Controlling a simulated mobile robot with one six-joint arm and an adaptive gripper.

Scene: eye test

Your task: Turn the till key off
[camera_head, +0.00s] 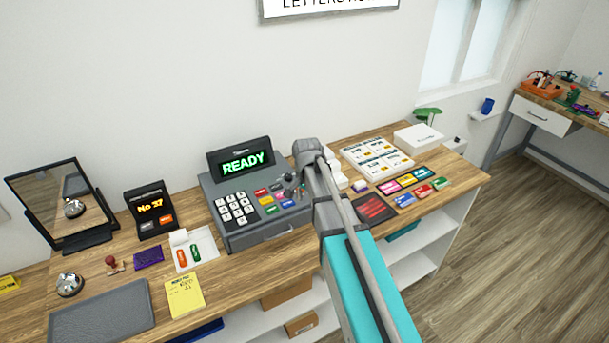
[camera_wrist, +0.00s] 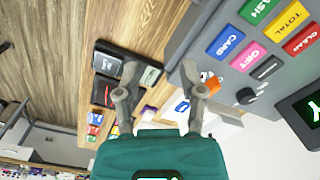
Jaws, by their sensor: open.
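The till (camera_head: 262,228) is a grey register with a green "READY" display (camera_head: 243,163), white number keys and coloured buttons. In the wrist view, its sloped face (camera_wrist: 215,40) fills the upper right. There, a dark round knob (camera_wrist: 245,96) sits below the "GIFT" button, and a small orange piece (camera_wrist: 209,78) shows close beside my right finger. I cannot tell which is the key, or how it is turned. My gripper (camera_wrist: 160,68) is open, with nothing seen between its fingertips.
A bell (camera_head: 69,284) and grey mat (camera_head: 100,312) lie at the left.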

